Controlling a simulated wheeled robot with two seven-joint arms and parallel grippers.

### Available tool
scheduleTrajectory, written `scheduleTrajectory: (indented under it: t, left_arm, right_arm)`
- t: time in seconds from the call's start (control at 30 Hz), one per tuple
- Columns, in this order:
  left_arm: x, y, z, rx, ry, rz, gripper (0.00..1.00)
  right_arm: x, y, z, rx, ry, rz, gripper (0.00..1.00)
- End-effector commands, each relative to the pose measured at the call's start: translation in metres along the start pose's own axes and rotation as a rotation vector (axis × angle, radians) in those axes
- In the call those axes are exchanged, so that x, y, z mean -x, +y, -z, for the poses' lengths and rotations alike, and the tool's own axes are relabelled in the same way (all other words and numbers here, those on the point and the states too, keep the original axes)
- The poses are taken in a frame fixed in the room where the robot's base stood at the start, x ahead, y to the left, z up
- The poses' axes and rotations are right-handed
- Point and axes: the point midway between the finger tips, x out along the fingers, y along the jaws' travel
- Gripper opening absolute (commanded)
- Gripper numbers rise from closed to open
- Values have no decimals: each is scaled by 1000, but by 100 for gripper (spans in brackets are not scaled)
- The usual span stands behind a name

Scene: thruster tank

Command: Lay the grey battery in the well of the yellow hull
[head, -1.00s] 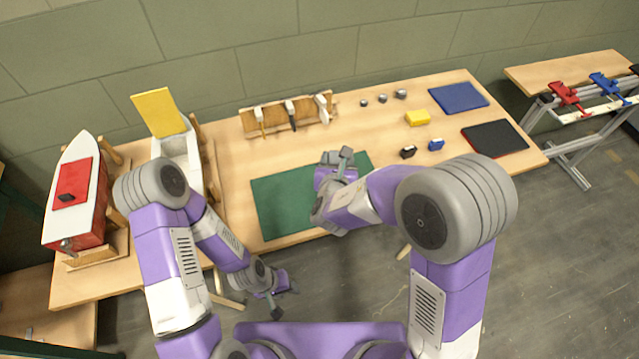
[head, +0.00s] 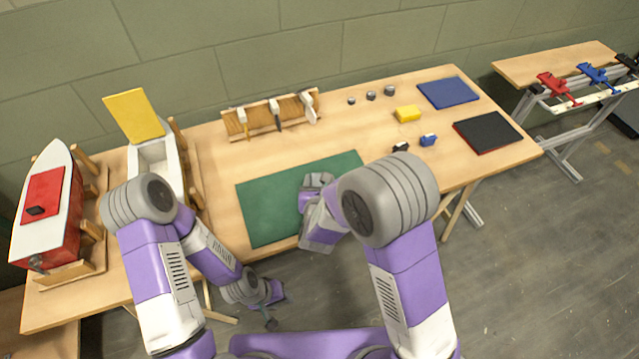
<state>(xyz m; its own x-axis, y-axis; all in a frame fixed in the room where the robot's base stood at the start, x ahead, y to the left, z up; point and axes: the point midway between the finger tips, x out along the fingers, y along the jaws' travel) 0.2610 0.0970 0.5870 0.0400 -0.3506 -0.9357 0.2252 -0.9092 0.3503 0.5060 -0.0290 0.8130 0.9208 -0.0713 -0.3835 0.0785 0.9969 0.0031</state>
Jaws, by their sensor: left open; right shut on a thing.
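The hull with the raised yellow lid (head: 134,115) stands at the left back of the table. Its white body (head: 172,178) has an open well (head: 153,155), partly hidden behind my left arm. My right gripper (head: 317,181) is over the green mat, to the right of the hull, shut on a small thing. That thing is mostly hidden by the fingers; it appears to be the grey battery, as no other one is clearly seen. My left gripper (head: 270,308) is open and empty, low in front of the table edge.
A red-and-white boat (head: 62,225) is at far left. A tool rack (head: 270,115) stands behind the green mat (head: 262,208). A yellow block (head: 408,113), black block (head: 400,147), blue block (head: 428,140), blue mat (head: 448,92) and black tray (head: 488,131) lie at right.

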Motion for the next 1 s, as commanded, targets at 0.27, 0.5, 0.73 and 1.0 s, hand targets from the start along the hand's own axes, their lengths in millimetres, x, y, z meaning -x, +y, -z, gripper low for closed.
scheduleTrajectory:
  t: [0.27, 0.5, 0.73, 1.0]
  left_arm:
    - [-3, -1, 0, 0, 0, 0, 43]
    - [-2, -1, 0, 0, 0, 0, 43]
    - [-2, -1, 0, 0, 0, 0, 43]
    - [7, 3, 0, 0, 0, 0, 43]
  right_arm:
    - [-1, 0, 1, -2, -3, 0, 11]
    - [-1, 0, 1, 0, -1, 0, 81]
    - [0, 0, 1, 0, -1, 0, 81]
    - [26, 1, -3, 1, 2, -3, 81]
